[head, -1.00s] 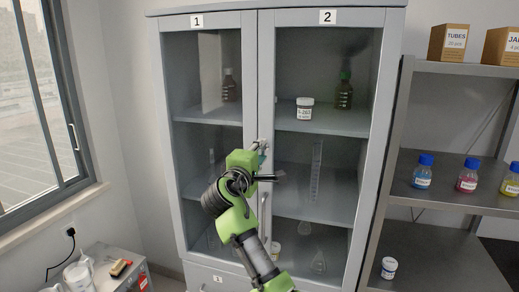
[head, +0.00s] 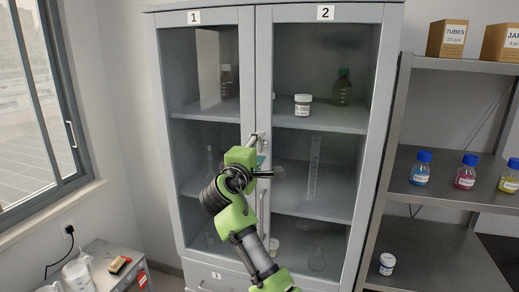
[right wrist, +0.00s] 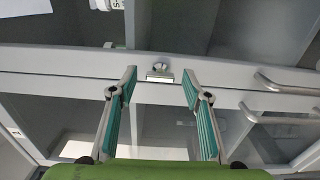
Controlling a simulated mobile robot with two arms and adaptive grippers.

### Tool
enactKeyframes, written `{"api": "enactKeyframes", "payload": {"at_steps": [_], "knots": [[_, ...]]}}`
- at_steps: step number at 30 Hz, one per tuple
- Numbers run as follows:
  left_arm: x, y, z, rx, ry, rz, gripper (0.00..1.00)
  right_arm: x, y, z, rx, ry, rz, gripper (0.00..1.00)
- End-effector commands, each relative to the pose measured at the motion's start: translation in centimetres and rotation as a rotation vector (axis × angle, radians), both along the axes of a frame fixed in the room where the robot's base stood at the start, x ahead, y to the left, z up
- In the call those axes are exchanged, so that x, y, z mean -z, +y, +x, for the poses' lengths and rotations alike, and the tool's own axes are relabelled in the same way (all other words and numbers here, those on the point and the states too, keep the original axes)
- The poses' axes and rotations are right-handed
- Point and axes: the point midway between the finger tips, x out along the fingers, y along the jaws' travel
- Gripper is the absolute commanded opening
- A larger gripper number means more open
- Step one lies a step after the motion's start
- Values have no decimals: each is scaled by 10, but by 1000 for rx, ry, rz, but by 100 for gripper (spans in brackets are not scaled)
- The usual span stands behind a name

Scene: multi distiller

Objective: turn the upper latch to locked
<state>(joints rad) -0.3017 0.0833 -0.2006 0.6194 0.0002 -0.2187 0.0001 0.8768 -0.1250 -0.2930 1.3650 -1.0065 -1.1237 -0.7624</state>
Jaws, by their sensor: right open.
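The upper latch is a small metal plate with a round knob, on the strip where the two doors of the grey cabinet (head: 264,60) meet. In the right wrist view the latch (right wrist: 160,72) sits centred between the fingertips, seemingly just beyond them. In the head view my right gripper (head: 257,141) is at the door seam, at the height of the middle shelf, partly covered by its own arm. Its two teal-padded fingers (right wrist: 159,88) are spread, with nothing held between them. I cannot tell whether the fingers touch the latch. My left gripper is not in view.
Long metal door handles (right wrist: 285,85) lie close to the right gripper. Bottles and a white jar (head: 302,105) stand behind the cabinet glass. An open shelf (head: 450,200) with bottles stands on the right. A window (head: 35,110) and a small bench (head: 95,270) are on the left.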

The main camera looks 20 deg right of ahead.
Motion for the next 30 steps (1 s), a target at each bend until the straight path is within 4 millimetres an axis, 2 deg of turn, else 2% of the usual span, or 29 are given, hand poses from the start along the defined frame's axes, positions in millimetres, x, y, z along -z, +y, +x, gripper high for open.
{"api": "enactKeyframes", "payload": {"at_steps": [5,12,18,23,30], "knots": [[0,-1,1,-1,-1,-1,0,1,14,-17,-4,-1,3,44],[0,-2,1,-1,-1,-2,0,1,41,-60,-2,0,2,44],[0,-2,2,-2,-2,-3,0,1,58,-87,0,0,1,44],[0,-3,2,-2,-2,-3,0,0,63,-96,1,-1,1,44],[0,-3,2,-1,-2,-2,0,0,64,-97,1,0,0,44]]}}
